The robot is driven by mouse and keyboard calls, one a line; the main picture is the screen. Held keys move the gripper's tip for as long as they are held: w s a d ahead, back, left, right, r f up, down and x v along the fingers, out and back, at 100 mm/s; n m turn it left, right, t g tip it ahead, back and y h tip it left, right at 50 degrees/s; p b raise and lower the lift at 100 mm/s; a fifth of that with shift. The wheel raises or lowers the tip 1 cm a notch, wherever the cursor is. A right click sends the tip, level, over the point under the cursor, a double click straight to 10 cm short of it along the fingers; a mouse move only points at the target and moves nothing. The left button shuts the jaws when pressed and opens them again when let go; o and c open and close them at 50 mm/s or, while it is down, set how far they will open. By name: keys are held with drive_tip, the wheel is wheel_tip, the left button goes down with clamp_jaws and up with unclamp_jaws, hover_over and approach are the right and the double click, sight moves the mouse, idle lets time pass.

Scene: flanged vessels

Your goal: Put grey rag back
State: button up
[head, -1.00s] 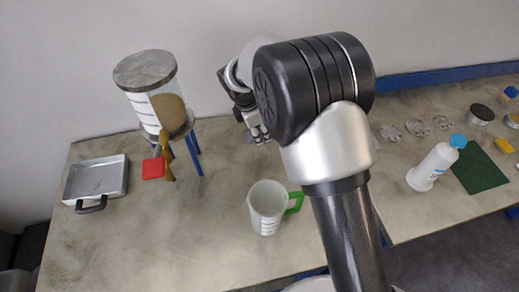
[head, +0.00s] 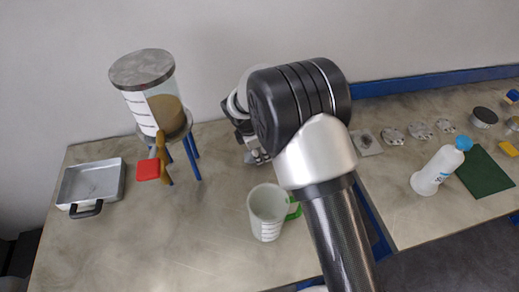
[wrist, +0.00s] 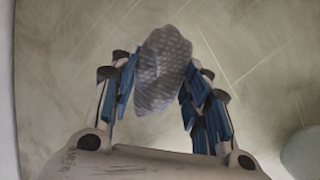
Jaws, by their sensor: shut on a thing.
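The grey rag (wrist: 162,72), pale-dotted and bunched up, is between the blue-padded fingers of my gripper (wrist: 160,78) in the wrist view. The fingers are shut on it, and it sticks out past their tips over the table. In the head view my gripper (head: 256,156) is low over the back of the table, between the tall vessel and the jug. My arm hides part of it there, and the rag is hard to make out.
A lidded vessel (head: 147,85) on blue legs with a red-handled valve (head: 148,170) stands left of my gripper. A jug with green handle (head: 267,212) stands in front. A metal pan (head: 90,185) is far left. Thin pale lines (wrist: 215,50) mark the table. A white bottle (head: 438,168) stands right.

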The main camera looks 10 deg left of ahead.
drive_tip(key=o, duration=0.9)
drive_tip(key=shift+o, duration=0.2)
drive_tip(key=p+v, duration=0.3)
drive_tip(key=v, duration=0.9)
drive_tip(key=shift+p, duration=0.3)
drive_tip(key=shift+r, duration=0.1)
